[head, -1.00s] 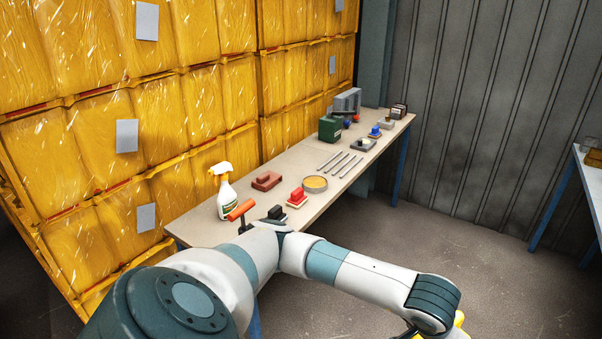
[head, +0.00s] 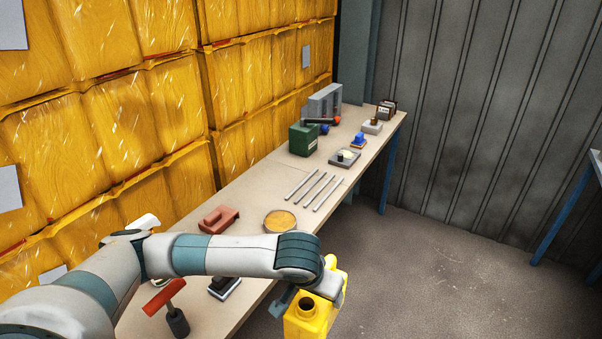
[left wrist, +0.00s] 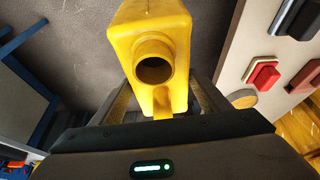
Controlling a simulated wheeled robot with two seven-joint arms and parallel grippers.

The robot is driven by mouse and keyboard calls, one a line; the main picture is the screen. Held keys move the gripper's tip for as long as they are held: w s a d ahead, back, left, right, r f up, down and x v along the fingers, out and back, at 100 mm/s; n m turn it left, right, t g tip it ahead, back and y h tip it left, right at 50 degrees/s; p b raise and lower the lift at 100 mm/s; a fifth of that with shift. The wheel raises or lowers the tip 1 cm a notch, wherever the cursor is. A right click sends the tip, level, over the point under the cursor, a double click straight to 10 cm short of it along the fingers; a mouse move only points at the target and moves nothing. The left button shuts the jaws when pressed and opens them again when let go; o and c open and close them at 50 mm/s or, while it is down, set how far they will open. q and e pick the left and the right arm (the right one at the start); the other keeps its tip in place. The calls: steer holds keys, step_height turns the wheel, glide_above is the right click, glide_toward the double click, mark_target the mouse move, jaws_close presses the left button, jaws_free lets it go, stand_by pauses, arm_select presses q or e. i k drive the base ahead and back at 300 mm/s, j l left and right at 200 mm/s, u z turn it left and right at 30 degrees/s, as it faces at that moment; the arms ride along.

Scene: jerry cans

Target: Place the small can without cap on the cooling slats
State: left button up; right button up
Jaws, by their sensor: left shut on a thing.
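A yellow can (head: 308,318) with an open, uncapped neck hangs in my left gripper (head: 312,290), in front of the table's right edge and above the floor. In the left wrist view the can (left wrist: 150,35) sits between the two fingers of the left gripper (left wrist: 155,100), its dark round opening facing the camera. The cooling slats (head: 313,190) are several thin grey bars lying side by side on the table, farther back than the can; nothing rests on them. My right gripper is not in view.
Grey blocks (head: 323,103) and small items stand at the far end. Yellow wrapped stacks (head: 110,120) line the left side.

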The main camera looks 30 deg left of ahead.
mark_target(312, 191)
steer(key=i+j, duration=0.15)
steer(key=i, duration=0.3)
steer(key=i+j, duration=0.2)
steer(key=i, duration=0.2)
